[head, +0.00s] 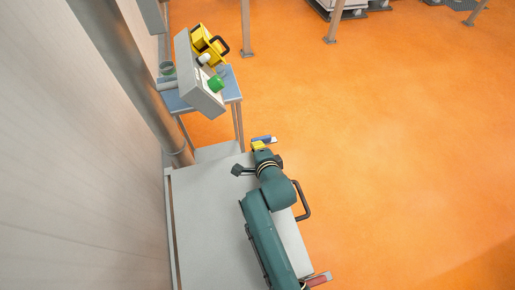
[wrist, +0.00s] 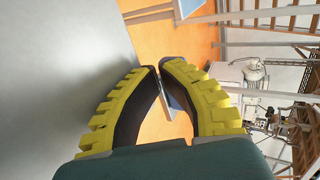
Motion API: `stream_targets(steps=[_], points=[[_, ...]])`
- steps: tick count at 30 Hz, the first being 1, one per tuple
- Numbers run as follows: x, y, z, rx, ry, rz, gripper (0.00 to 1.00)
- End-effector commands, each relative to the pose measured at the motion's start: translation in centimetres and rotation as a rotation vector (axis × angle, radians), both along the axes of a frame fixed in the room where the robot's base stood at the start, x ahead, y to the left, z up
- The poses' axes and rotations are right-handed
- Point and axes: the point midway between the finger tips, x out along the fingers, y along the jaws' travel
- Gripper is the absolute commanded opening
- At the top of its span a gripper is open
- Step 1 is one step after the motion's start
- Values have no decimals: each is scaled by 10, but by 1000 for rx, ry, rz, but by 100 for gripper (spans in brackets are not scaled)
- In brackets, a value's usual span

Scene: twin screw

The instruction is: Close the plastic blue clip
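My gripper (wrist: 160,68) has yellow ribbed fingers with dark pads. In the wrist view its tips come together and the fingers bow apart behind them. A small grey-blue flat piece (wrist: 174,98) shows in the gap between the fingers. I cannot tell whether it is held or lies beyond. In the head view my gripper (head: 259,146) is at the far end of the grey bench, beside a small blue and white piece (head: 264,139). I cannot tell whether this piece is the blue clip, or whether it is open or closed.
The grey bench (head: 205,215) lies under my arm. Beyond it, a blue-topped table (head: 232,88) holds a tilted grey panel (head: 190,72) with a green knob (head: 216,84), and a yellow case (head: 206,42). A pipe (head: 125,70) runs along the left wall.

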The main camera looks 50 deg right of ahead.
Motion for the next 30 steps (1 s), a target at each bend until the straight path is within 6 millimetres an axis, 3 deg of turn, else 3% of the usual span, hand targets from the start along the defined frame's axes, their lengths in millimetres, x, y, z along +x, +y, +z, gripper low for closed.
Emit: stream_targets(steps=[30], points=[[20, 1, -1, 0, 0, 1, 0]])
